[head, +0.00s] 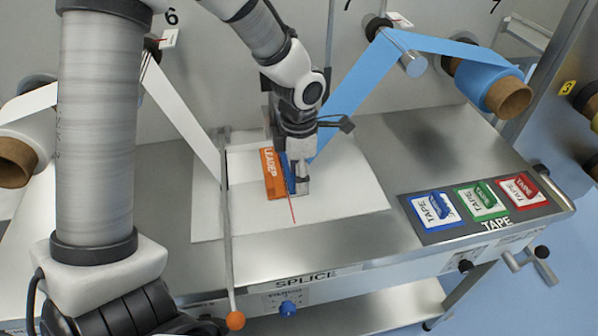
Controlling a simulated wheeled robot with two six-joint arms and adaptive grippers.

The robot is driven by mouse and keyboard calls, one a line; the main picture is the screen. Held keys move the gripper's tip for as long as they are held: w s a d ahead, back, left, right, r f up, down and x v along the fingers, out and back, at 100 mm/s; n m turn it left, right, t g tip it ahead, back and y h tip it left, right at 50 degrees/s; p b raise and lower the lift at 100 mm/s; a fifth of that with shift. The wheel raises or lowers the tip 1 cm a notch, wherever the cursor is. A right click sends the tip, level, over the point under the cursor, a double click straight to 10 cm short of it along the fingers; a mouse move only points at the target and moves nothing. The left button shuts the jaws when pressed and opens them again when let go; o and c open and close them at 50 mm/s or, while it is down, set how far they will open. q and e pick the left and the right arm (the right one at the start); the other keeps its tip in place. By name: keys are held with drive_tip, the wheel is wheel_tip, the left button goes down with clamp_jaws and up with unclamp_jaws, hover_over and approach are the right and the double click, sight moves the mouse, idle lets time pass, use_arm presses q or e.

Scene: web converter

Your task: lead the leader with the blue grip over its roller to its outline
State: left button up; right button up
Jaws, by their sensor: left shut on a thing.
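My left gripper (302,190) points down over the splice table and is shut on the blue grip (287,168), which it mostly hides. An orange piece marked LEADER (272,177) lies just left of the grip. The blue web (355,88) runs from the blue roll (483,84) over the roller (408,58) and slants down to the gripper. A thin red line (292,210) shows on the pale board (345,195) beneath. I cannot make out the outline, and whether the leader touches the board is unclear. My right gripper is out of view.
A white web (185,110) slants down from the left roller. A thin rod with an orange knob (236,320) crosses the table's front left. Blue (432,210), green (481,201) and red (522,191) tape pieces sit on a dark panel at right. The board's right part is clear.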

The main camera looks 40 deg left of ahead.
use_arm(q)
drive_tip(key=shift+f, duration=0.1)
idle(0.3)
drive_tip(key=shift+f+b, duration=0.2)
drive_tip(key=shift+b, duration=0.2)
drive_tip(key=shift+s, duration=0.1)
idle(0.8)
drive_tip(key=o, duration=1.3)
wheel_tip(320, 180, up, 12)
drive_tip(key=shift+f, duration=0.1)
